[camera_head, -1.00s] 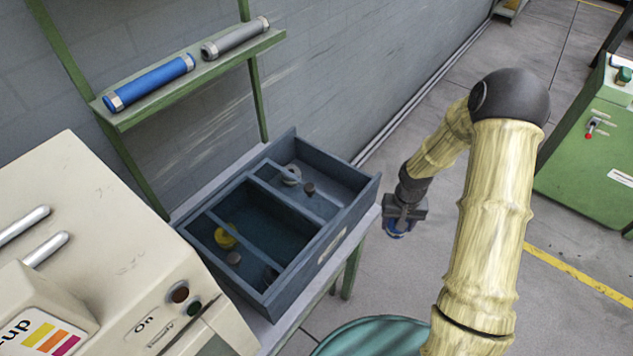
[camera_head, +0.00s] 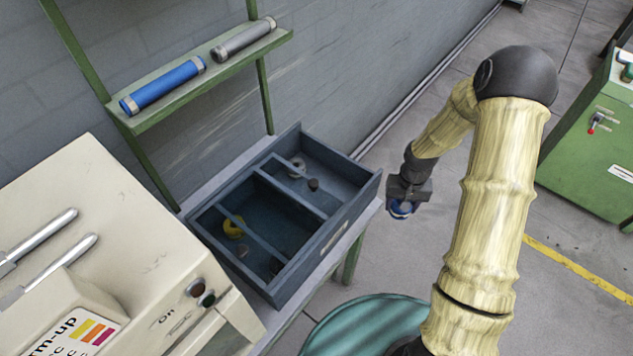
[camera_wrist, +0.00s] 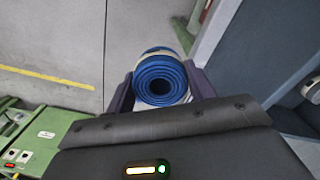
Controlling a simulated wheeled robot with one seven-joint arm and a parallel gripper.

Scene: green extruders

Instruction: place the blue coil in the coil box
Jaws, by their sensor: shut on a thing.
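The blue coil (camera_wrist: 160,80) is a rolled blue strip with a pale band, held between the two fingers of my gripper (camera_wrist: 158,92) in the wrist view. In the head view my gripper (camera_head: 404,203) hangs just right of the coil box, with the blue coil (camera_head: 401,210) showing at its lower end. The coil box (camera_head: 318,252) is a dark blue-grey open tray with several compartments on a bench. A yellow coil (camera_head: 234,227) lies in a left compartment. A grey ring-like piece (camera_head: 297,168) and a small brown piece (camera_head: 313,184) lie in the far right compartment. The middle compartment looks empty.
A green shelf (camera_head: 208,80) above the box carries a blue cylinder (camera_head: 162,86) and a grey cylinder (camera_head: 244,39). A beige machine (camera_head: 110,215) stands at the left. A green machine (camera_head: 590,150) is at the right. Open floor lies right of the bench.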

